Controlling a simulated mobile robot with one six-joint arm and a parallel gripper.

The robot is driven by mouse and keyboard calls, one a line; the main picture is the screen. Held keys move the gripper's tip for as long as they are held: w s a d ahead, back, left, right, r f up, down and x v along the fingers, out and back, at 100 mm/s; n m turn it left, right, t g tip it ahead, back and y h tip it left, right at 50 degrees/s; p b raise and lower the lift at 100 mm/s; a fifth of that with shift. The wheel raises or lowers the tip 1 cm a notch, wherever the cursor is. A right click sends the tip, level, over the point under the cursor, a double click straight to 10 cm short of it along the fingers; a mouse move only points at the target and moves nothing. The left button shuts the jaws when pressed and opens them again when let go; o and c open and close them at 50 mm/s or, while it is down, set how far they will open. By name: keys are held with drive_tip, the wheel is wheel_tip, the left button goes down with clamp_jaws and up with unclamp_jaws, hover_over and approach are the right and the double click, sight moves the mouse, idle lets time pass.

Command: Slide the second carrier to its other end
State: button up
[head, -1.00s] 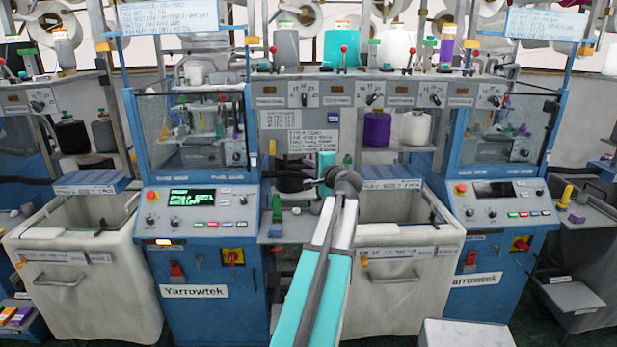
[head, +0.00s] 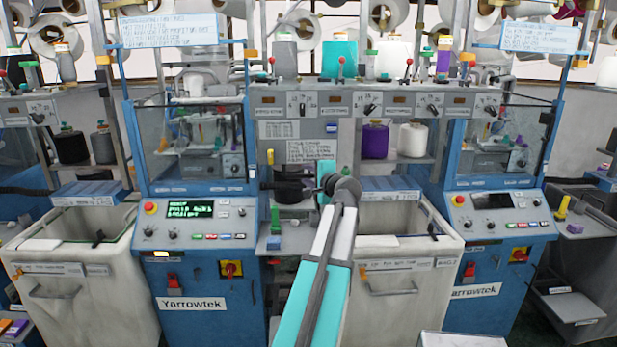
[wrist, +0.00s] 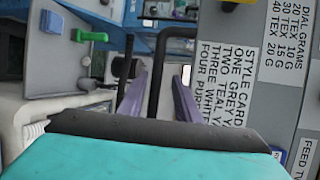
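My gripper (head: 325,170) is at the middle machine, in front of its grey panel and below the style card (head: 312,148). In the wrist view my gripper (wrist: 158,105) has two purple-grey fingers apart, with no held object visible between them. A black part of the machine (head: 288,190) is just left of my gripper. No part is labelled legibly as a carrier, so I cannot tell which is the second.
A green handle (wrist: 90,36) is on a grey plate in the wrist view. Blue control cabinets stand left (head: 205,250) and right (head: 490,240). White fabric bins (head: 90,285) stand beside them. A purple cone (head: 375,141) and a white cone (head: 413,140) sit on a shelf right of the card.

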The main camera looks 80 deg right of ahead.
drive_tip(key=shift+s+a, duration=0.2)
drive_tip(key=shift+a, duration=0.2)
drive_tip(key=b+v, duration=0.4)
drive_tip(key=v, duration=0.9)
drive_tip(key=shift+b, duration=0.4)
drive_tip(key=shift+r, duration=0.1)
